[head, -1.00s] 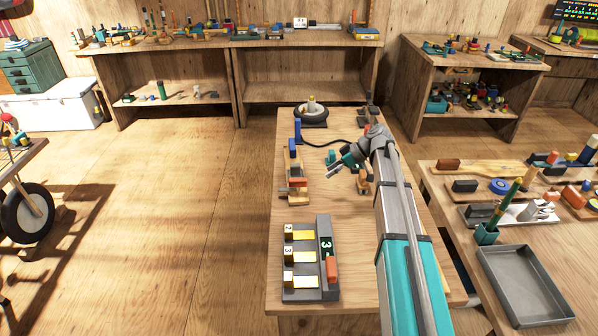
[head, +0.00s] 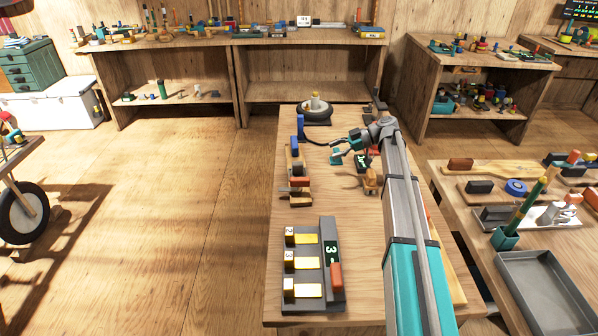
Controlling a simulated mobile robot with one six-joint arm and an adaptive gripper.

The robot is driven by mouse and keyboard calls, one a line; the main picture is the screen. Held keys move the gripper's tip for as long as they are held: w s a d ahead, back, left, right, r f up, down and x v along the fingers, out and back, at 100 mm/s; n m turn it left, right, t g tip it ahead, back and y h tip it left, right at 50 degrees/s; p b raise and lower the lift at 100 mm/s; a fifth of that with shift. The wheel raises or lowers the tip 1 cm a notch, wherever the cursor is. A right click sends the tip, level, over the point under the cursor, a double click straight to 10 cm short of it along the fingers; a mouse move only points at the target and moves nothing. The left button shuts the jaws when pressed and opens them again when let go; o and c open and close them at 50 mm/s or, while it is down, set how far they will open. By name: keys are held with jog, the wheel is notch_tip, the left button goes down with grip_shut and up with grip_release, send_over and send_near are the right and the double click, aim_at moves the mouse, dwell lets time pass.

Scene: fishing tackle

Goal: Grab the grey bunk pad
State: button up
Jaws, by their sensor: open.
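My gripper (head: 335,145) reaches over the far part of the middle table (head: 350,235). It is open, with nothing seen between its fingers, close above a small teal piece (head: 338,158). I cannot tell for certain which thing is the grey bunk pad. Dark grey blocks show on the right table, one on a wooden board (head: 480,187) and one on a pale plate (head: 494,213). My gripper is apart from all of these. My arm hides part of the middle table's right side.
A grey rack with yellow-faced slots (head: 310,305) stands at the near end of the middle table. A round dark base (head: 313,115) and a blue upright piece (head: 300,128) with a black cable stand near its far end. A grey tray (head: 540,262) lies on the right table.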

aim_at(300, 163)
jog(key=b+x, duration=0.3)
jog(key=x, duration=0.4)
jog(key=shift+a+f, duration=0.1)
jog(key=shift+f, duration=0.15)
jog(key=shift+a+f, duration=0.1)
jog(key=shift+a, duration=0.45)
jog(key=b+x, duration=0.2)
jog(key=x, duration=0.2)
jog(key=shift+w+f, duration=0.1)
jog(key=shift+f, duration=0.1)
jog(key=shift+a+f, duration=0.1)
jog(key=shift+a, duration=0.45)
jog(key=shift+c, duration=0.2)
